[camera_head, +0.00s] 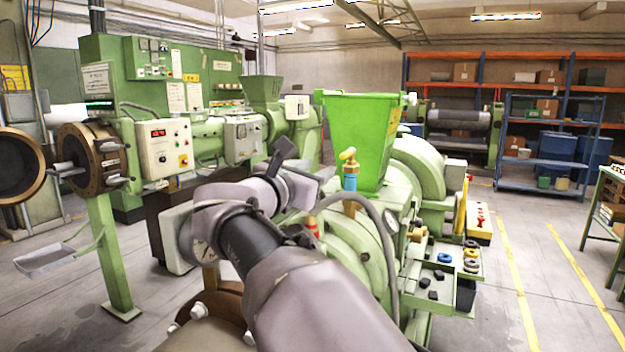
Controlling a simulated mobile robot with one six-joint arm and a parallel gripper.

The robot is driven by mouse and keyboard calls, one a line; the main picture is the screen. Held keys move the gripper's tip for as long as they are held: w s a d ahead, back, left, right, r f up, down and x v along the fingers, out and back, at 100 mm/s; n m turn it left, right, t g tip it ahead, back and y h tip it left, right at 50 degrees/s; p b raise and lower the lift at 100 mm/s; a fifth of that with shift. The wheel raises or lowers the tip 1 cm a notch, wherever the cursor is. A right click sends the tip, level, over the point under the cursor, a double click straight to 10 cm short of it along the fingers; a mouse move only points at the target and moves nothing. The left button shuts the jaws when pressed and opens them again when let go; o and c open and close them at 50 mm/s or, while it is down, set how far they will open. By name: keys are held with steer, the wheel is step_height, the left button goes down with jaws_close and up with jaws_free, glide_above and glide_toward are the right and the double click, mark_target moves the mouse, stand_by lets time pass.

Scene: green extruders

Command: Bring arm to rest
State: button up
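My arm (310,295) rises from the bottom middle of the view, bends at a grey joint and reaches back toward the green extruders. My gripper (303,172) is at the far end of the arm, in front of the green machine and left of the bright green hopper (358,135). It looks small and is partly overlapped by my own wrist links. I cannot tell whether its fingers are apart or together. No held object can be made out.
The near extruder (350,245) stands close beside and behind my arm, with a brass valve (348,160) near the gripper. A side tray (440,275) holds small rings and dark blocks. Another extruder (150,75) stands at left. Open floor (545,270) lies to the right, before shelves (545,150).

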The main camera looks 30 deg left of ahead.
steer(key=shift+s, duration=0.4)
steer(key=w+d+r+n+y, duration=0.2)
steer(key=d+r+n+y, duration=0.3)
steer(key=d+n, duration=0.6)
steer(key=s+d+f+n+g+y, duration=0.1)
steer(key=s+d+f+n, duration=0.15)
steer(key=d+n, duration=0.5)
steer(key=s+d+f+n+g+h, duration=0.2)
steer(key=s+d+f+n+g, duration=0.3)
steer(key=s+d+f, duration=0.5)
steer(key=s+d+f+n+g+h, duration=0.2)
steer(key=s+d+f+n+g, duration=0.4)
steer(key=s+f, duration=1.3)
steer(key=d+f+n, duration=0.1)
steer(key=d+n, duration=0.3)
steer(key=shift+d, duration=0.15)
